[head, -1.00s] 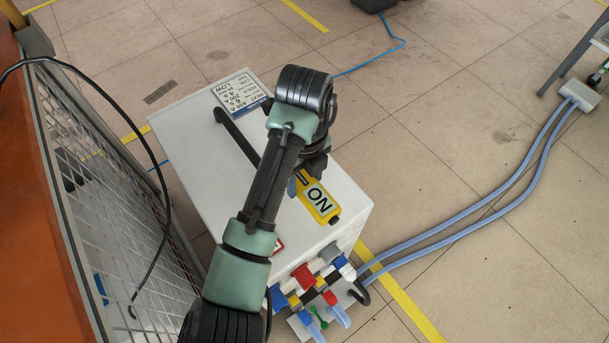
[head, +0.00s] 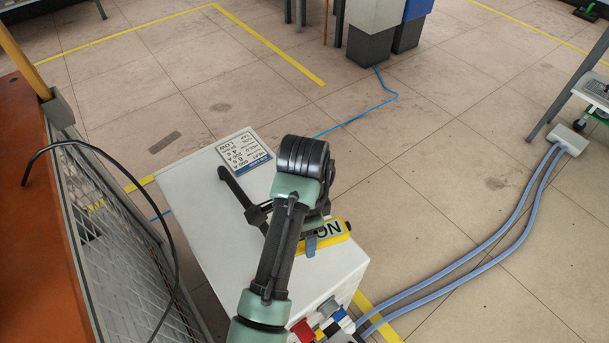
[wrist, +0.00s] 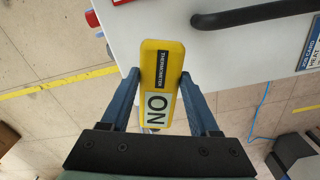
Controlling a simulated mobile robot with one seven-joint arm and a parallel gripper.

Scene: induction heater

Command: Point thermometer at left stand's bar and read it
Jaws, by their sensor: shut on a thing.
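A yellow thermometer (head: 337,231) is in my gripper (head: 312,240), above the white cabinet in the head view. In the wrist view the thermometer (wrist: 162,65) lies between the two blue fingers of my gripper (wrist: 159,85), which are shut on it. Its black label reads THERMOMETER, and a pale panel shows large letters N and O. I see no temperature figure on it. The arm hides part of the thermometer in the head view. I cannot make out the left stand or its bar in either view.
The white cabinet (head: 200,205) has a black handle (head: 237,190) and a printed sheet (head: 243,152). A mesh fence (head: 120,240) stands close on the left. Pale hoses (head: 500,235) run along the floor at the right. The tiled floor behind is mostly clear.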

